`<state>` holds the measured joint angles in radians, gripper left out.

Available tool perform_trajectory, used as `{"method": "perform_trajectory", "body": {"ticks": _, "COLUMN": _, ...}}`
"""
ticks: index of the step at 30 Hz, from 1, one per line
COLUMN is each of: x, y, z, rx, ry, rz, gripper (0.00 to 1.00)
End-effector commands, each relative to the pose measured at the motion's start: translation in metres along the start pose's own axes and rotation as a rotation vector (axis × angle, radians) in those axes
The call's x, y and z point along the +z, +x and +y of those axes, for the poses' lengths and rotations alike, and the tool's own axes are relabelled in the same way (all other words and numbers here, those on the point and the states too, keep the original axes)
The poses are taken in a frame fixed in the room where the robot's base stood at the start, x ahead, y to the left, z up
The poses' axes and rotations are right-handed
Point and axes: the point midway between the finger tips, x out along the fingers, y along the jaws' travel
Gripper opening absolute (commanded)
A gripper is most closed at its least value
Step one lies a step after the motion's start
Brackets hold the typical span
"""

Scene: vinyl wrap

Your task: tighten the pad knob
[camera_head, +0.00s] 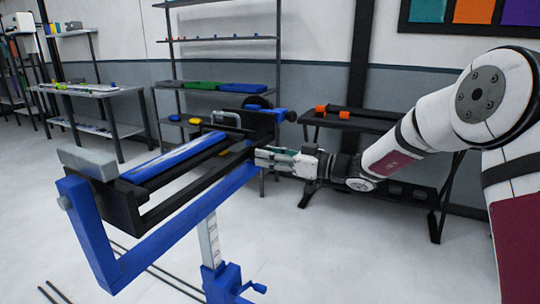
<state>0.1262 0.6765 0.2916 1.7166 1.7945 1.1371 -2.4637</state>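A blue stand (107,253) carries a black frame with a long blue-and-white piece (180,158) lying along it. At the frame's far right end is a blue fitting with a dark round knob (291,116); I cannot tell for certain that it is the pad knob. A light grey pad-like block (88,163) sits at the near left end. My gripper (258,158) reaches in from the right, its fingers pointing left beside the frame's right end, below the dark knob. Whether the fingers touch the frame is unclear, and their gap is too small to judge.
A blue crank handle (259,288) sticks out low on the stand's column. A black bench (365,121) with orange-ended items stands behind my arm. Shelves (222,39) and a grey table (90,91) line the back.

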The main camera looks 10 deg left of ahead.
Motion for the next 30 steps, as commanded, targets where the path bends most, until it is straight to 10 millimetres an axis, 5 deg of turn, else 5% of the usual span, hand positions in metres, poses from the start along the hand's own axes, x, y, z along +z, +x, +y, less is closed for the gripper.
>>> {"method": "perform_trajectory", "body": {"ticks": 14, "x": 0.0020, "y": 0.0002, "z": 0.0006, "rx": -0.001, "ry": 0.118, "rz": 0.000, "gripper": 0.11}}
{"method": "perform_trajectory", "body": {"ticks": 30, "x": 0.0032, "y": -0.0001, "z": 0.0027, "rx": -0.005, "ry": 0.602, "rz": -0.001, "gripper": 0.11}}
